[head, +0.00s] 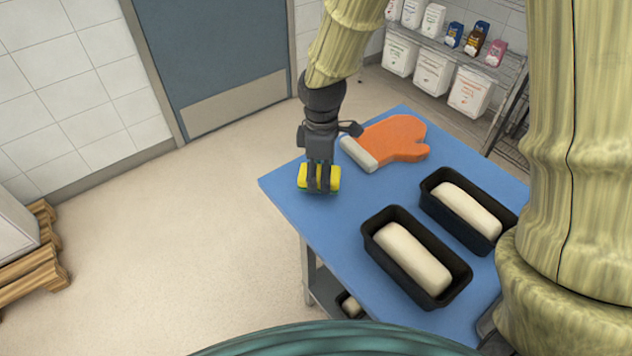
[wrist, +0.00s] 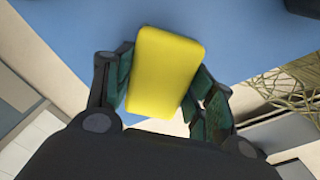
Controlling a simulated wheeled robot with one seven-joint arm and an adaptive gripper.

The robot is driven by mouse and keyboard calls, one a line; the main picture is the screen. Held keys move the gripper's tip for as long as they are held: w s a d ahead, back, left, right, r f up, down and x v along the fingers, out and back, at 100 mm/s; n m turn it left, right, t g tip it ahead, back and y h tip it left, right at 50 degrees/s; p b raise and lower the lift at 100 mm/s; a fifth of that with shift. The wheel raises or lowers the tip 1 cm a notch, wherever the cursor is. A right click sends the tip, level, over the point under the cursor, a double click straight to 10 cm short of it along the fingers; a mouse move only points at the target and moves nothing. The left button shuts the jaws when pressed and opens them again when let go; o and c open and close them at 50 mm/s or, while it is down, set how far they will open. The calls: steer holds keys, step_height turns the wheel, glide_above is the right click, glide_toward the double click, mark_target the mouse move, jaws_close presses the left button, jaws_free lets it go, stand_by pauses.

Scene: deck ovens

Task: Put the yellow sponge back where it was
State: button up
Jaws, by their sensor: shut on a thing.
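The yellow sponge (head: 304,176) is at the left corner of the blue table top (head: 290,200) in the head view. My gripper (head: 319,186) points down and is shut on the sponge, with its fingers across the sponge's sides. In the wrist view the sponge (wrist: 165,72) is a yellow block between the two finger pads of my gripper (wrist: 163,88), with blue table top behind it. A thin green layer shows at its lower edge in the head view. I cannot tell whether the sponge touches the table.
An orange oven mitt (head: 398,137) with a pale cuff lies right of my gripper. Two black loaf pans (head: 378,255) (head: 432,183) holding pale dough stand nearer on the table. A wire shelf (head: 462,55) with white bins stands behind. Open floor lies left.

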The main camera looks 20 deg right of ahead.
mark_target(320, 172)
step_height(320, 172, down, 4)
steer(key=shift+r, duration=0.25)
steer(key=o, duration=0.9)
steer(key=shift+r+b, duration=0.35)
steer(key=shift+r, duration=5.65)
